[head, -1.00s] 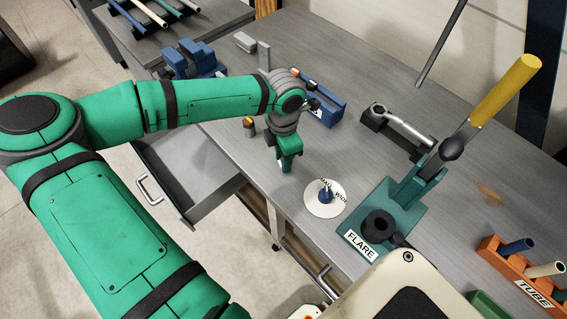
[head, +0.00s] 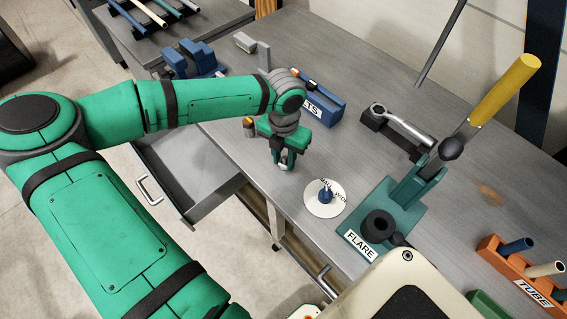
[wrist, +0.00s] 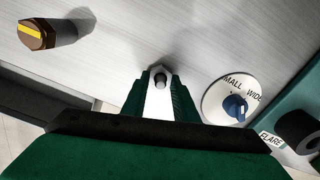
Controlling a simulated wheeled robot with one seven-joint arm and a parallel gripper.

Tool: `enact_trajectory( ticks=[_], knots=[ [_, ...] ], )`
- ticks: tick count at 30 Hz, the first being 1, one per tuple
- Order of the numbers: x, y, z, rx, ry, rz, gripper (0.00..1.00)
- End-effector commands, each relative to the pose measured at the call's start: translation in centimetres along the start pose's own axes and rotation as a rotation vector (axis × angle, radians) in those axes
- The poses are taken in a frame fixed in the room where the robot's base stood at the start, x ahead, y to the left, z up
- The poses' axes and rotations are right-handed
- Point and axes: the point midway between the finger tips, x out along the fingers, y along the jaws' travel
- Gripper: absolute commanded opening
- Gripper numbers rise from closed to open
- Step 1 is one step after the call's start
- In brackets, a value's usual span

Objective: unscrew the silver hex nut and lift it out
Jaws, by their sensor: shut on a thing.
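My gripper (head: 283,160) points down at the bench top, near its front edge, left of the white dial. Its green jaws are closed on the silver hex nut (head: 283,165), which shows only as a small bright piece between the fingertips. In the wrist view the fingers (wrist: 161,88) hold the nut (wrist: 160,72) from both sides, and a grey round end shows at its middle. The fingers hide much of the nut. I cannot tell whether it is still on its thread or clear of it.
A white dial (head: 318,209) with a blue knob lies right of my gripper. A brass hex piece with a yellow stripe (head: 249,124) stands to the left. The teal FLARE press (head: 408,212) is further right, a blue bin (head: 325,106) behind. An open drawer (head: 190,165) juts out in front.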

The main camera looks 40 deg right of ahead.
Motion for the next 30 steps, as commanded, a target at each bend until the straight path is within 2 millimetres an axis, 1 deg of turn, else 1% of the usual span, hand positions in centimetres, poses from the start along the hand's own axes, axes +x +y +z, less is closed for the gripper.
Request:
enact_trajectory(
  ticks=[1,9,12,15,22,23,24,30],
  knots=[
    [-0.20,0.81,0.33,-0.062,-0.009,0.015,0.07],
    [-0.26,0.92,0.25,-0.374,-0.011,0.015,0.07],
    [-0.26,0.96,0.21,-0.458,-0.011,0.016,0.07],
    [-0.26,1.00,0.17,-0.500,-0.010,0.017,0.07],
    [-0.24,1.23,-0.05,-0.510,-0.008,0.018,0.07],
    [-0.23,1.26,-0.09,-0.511,-0.008,0.018,0.34],
    [-0.22,1.22,-0.09,-0.510,-0.008,0.017,0.41],
    [-0.17,0.66,0.10,-0.499,-0.006,0.012,0.41]
  ],
)
